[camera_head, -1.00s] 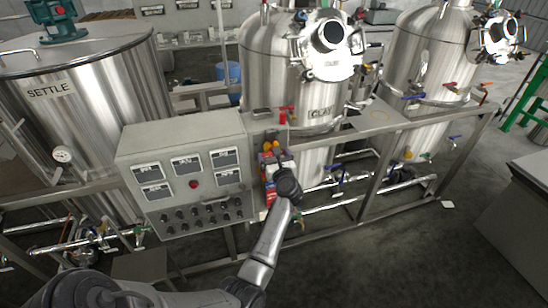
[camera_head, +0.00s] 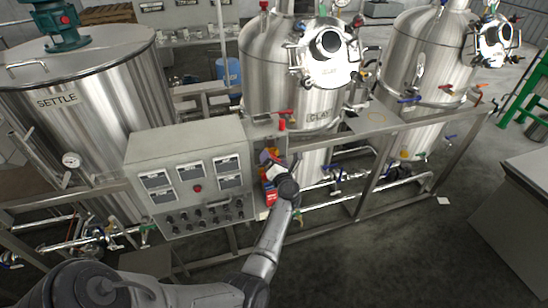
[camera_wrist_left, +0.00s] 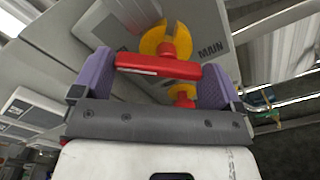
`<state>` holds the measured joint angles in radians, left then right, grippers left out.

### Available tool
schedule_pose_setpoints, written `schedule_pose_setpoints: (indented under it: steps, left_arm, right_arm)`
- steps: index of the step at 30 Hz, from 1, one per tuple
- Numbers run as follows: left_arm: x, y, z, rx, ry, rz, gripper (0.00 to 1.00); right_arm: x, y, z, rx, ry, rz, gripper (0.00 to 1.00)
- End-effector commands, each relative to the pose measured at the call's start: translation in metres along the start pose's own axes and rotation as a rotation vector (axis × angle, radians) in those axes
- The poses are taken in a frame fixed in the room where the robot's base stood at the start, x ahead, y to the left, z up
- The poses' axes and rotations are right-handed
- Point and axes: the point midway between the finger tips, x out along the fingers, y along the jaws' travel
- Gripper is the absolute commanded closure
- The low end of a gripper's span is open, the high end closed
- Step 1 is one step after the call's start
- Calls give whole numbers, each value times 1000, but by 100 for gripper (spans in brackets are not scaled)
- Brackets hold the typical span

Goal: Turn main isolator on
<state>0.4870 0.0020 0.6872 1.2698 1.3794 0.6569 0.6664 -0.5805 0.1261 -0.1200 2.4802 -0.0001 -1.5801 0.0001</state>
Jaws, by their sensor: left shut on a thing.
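The main isolator has a red handle bar (camera_wrist_left: 158,67) in front of a yellow disc (camera_wrist_left: 180,38), beside a grey plate lettered MAIN (camera_wrist_left: 211,48). In the left wrist view, the bar spans between the purple pads of my left gripper (camera_wrist_left: 155,82), which is shut on it. In the head view, my left gripper (camera_head: 268,168) is at the narrow panel right of the grey control box, with a bit of the yellow disc (camera_head: 268,154) showing past it. The gripper hides most of the isolator there. My right gripper is not in view.
The grey control box (camera_head: 185,140), with meters and several knobs, is just left of the gripper. A second red and yellow part (camera_wrist_left: 182,94) sits close below the handle in the wrist view. Steel tanks (camera_head: 90,110) and frame pipes (camera_head: 340,205) surround the panel; open floor lies in front.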

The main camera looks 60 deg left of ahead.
Motion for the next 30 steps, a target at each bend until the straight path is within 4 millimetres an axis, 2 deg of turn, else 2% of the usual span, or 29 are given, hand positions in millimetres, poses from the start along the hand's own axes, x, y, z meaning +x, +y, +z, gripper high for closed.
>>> schedule_pose_setpoints:
  steps: [1,15,30]
  left_arm:
    - [0,2,3,47,2,-3,32]
    - [0,0,5,479,1,-3,32]
    - [0,-3,4,768,0,-2,32]
  right_arm:
    - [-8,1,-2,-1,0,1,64]
    - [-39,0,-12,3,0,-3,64]
    - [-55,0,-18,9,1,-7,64]
